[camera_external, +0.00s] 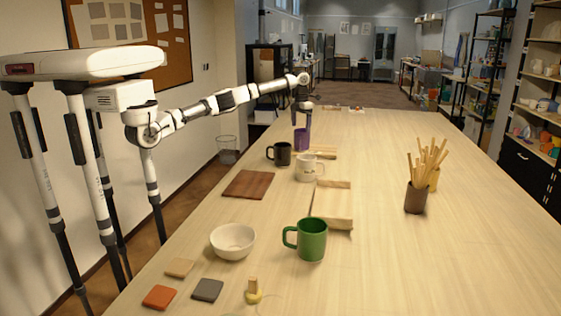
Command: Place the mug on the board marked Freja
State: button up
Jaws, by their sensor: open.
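Several mugs stand on the long wooden table (390,260): a green one (312,241) in front, a cream one (306,170), a black one (280,155) and a purple one (302,141) farther back. A dark brown board (248,184) lies left of the cream mug. A pale wooden board (331,203) lies behind the green mug, and another pale board (324,152) lies beside the purple mug. I cannot read the name Freja on any of them. My gripper (302,121) is open, pointing down over the purple mug; whether its fingers touch or surround it is unclear.
A white bowl (232,241), tan (179,267), red (159,297) and grey (207,290) tiles, and a yellow wooden-handled item (253,292) lie at the front left. Pots of sticks (416,197) stand at right. The right front of the table is clear.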

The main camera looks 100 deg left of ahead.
jog(key=shift+r, duration=2.75)
